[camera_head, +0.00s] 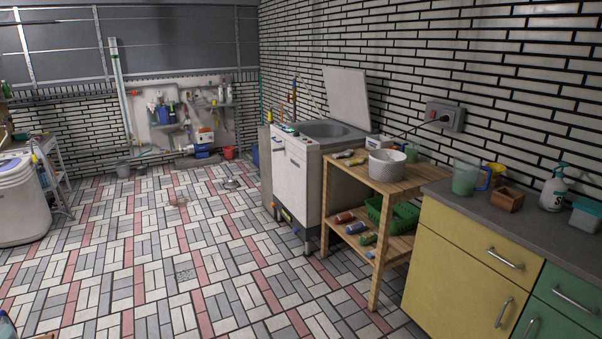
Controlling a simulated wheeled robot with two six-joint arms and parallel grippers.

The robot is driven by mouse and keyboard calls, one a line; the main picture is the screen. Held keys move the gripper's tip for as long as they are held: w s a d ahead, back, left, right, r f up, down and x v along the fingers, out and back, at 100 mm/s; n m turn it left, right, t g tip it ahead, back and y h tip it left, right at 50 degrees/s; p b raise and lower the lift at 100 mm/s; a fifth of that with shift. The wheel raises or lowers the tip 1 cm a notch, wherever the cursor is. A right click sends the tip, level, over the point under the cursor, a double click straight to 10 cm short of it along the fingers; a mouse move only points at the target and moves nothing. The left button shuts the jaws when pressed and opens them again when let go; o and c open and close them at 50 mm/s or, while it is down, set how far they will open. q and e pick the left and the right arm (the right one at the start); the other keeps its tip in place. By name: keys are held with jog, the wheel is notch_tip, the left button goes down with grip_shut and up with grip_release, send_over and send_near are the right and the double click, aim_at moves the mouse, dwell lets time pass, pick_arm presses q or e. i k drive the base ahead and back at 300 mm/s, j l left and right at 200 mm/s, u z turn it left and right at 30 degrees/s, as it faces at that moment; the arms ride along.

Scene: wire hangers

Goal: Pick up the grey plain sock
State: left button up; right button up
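I cannot make out a grey plain sock for certain in the head view. Two small pale items, one greyish (355,161) and one yellowish (343,154), lie on top of the wooden shelf unit (408,184); they are too small to identify. Neither of my grippers is in view.
A white washer (297,178) with its lid raised stands left of the wooden unit. A white pot (387,165) sits on that unit, a green basket (394,214) below. Yellow cabinets (462,280) are at right. A white machine (20,200) stands far left. The middle floor is mostly clear.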

aim_at(347, 152)
jog(key=i, duration=1.85)
